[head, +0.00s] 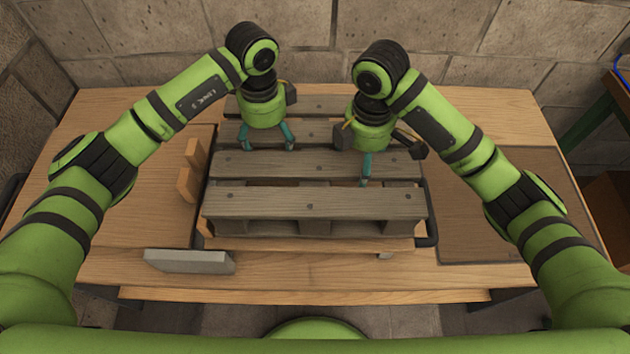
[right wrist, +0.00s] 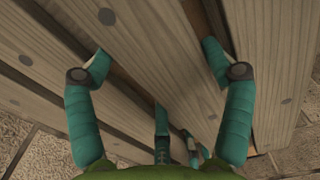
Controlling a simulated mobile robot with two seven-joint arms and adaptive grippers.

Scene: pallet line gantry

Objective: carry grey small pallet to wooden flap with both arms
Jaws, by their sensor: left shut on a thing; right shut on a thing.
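The grey small pallet (head: 315,203), made of weathered slats, is in the middle of the head view, over the wooden table. My left gripper (head: 270,145) is shut on one of its middle slats. My right gripper (head: 365,183) is shut on a slat nearer the front, to the right. In the right wrist view, the right gripper's teal fingers (right wrist: 152,62) straddle a slat of the pallet (right wrist: 165,45). I cannot tell whether the pallet rests or hangs just above what is under it. A flat wooden panel (head: 150,205) at left may be the wooden flap; I cannot tell for sure.
Two upright wooden blocks (head: 187,184) stand just left of the pallet. A grey block (head: 190,261) lies at the table's front left. A black handle (head: 430,215) shows right of the pallet. A brown panel (head: 510,200) lies clear at right. A stone wall (head: 430,35) is behind.

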